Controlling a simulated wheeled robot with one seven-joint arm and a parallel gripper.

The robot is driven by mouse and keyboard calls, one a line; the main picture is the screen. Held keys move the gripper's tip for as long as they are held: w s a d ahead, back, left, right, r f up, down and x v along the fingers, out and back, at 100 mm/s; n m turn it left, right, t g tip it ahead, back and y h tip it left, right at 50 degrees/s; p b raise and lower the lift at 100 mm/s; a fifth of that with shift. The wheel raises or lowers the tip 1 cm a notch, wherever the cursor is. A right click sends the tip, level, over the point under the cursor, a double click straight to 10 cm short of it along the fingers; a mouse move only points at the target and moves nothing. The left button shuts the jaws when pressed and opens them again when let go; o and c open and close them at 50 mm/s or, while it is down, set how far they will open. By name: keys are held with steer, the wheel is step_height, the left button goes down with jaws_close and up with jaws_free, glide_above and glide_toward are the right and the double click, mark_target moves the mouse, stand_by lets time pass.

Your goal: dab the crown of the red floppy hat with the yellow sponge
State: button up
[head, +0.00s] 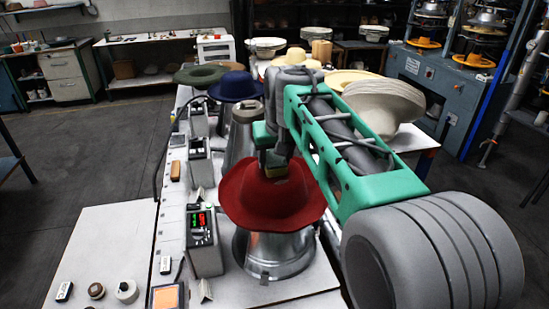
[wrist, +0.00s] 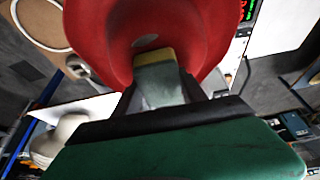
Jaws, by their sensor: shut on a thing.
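The red floppy hat (head: 262,205) sits on a metal hat form (head: 272,256) in the middle of the head view, its brim drooping. In the wrist view the red hat (wrist: 95,35) fills the upper middle. My gripper (head: 274,166) is right over the hat's crown and shut on the yellow sponge (wrist: 155,54). In the wrist view the sponge's yellow edge shows beyond the fingers, against the crown. The sponge also shows in the head view (head: 276,173), low between the fingers. Whether it touches the crown or hovers just above, I cannot tell.
A control box (head: 203,240) with a lit display stands left of the hat. A blue hat (head: 236,86) and a dark green hat (head: 201,74) sit on forms behind. Stacked pale hat bodies (head: 384,103) stand at the right. Small items lie on the white table (head: 100,240) at left.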

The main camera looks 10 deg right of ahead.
stand_by(0.6)
step_height(320, 180, up, 7)
steer(key=p, duration=0.5)
steer(key=shift+f, duration=0.1)
steer(key=shift+f+b, duration=2.05)
steer(key=shift+f, duration=0.85)
steer(key=shift+f+b, duration=0.35)
steer(key=shift+f, duration=0.2)
step_height(320, 180, up, 7)
steer(key=p, duration=0.5)
